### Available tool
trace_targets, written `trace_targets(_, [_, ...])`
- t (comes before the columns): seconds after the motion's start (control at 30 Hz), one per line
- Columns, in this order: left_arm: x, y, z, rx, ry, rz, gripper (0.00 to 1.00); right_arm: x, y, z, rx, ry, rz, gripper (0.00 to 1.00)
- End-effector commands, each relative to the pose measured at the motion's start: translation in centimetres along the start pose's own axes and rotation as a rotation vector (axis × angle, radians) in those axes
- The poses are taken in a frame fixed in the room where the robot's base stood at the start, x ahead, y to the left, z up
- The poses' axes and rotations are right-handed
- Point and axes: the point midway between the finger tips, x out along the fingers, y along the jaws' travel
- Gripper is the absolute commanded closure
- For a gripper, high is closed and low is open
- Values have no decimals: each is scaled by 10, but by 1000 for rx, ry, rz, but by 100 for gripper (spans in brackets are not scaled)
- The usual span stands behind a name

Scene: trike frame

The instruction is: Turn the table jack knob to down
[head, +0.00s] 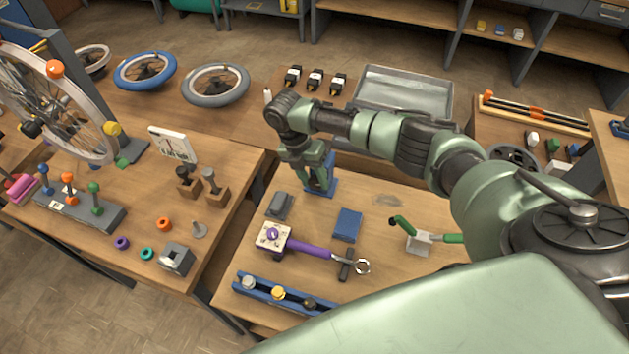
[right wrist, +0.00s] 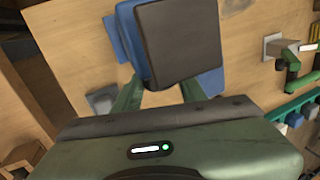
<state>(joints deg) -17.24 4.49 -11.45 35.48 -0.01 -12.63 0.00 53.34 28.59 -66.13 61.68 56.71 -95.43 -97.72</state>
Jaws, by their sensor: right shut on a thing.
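The table jack (head: 331,170) looks like a blue stand with a blue base, at the back of the near right bench. In the right wrist view its dark top plate (right wrist: 178,40) covers much of the blue body. My right gripper (head: 317,180) points down at the jack. In the right wrist view the fingers of my right gripper (right wrist: 158,92) reach to the jack from below in the picture, and their tips go out of sight at the plate. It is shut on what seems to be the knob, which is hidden. My left gripper is not in view.
A blue block (head: 347,225), a grey block (head: 280,205), a purple-handled tool (head: 310,249) and a green-handled clamp (head: 425,238) lie in front of the jack. A metal tray (head: 405,88) stands behind my right arm. A gap separates the left bench (head: 150,200).

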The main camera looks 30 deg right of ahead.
Motion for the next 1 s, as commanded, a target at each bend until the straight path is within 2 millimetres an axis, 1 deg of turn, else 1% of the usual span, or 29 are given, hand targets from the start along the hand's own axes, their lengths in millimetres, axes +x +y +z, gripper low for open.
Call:
trace_targets(0.03, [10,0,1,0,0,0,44,4,4,0,2,-4,-35,99])
trace_targets(0.3, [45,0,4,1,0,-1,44,6,7,0,5,-20,-228,99])
trace_targets(0.5, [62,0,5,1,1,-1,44,4,8,0,6,-29,-328,99])
trace_targets(0.7, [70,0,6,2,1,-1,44,2,7,1,6,-34,-382,99])
trace_targets(1.0, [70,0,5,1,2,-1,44,0,6,1,5,-35,-396,99])
